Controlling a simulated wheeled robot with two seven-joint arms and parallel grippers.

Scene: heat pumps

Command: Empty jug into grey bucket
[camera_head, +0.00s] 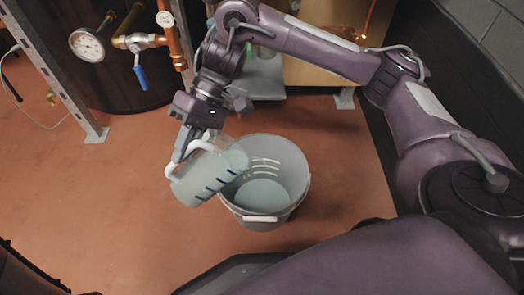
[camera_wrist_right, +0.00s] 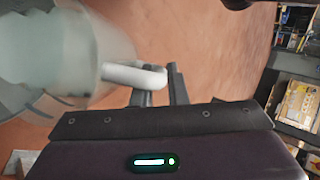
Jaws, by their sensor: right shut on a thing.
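The jug (camera_head: 203,178) is translucent with dark graduation marks and a white handle. It is tilted, its mouth to the right over the left rim of the grey bucket (camera_head: 300,192). Pale liquid shows in the jug, and similar liquid shows at the bottom of the bucket. My right gripper (camera_head: 190,143) is shut on the jug's handle. In the right wrist view the fingers (camera_wrist_right: 160,88) close around the white handle (camera_wrist_right: 135,76), with the blurred jug (camera_wrist_right: 50,50) at left. I cannot tell whether liquid is flowing. My left gripper is not in view.
A dark tank with a gauge (camera_head: 88,44), copper pipes and a blue-handled valve (camera_head: 140,72) stands at the back left. A metal frame post (camera_head: 60,85) is at left. The reddish floor (camera_head: 110,210) left of the bucket is clear. A shelf (camera_wrist_right: 300,85) shows in the right wrist view.

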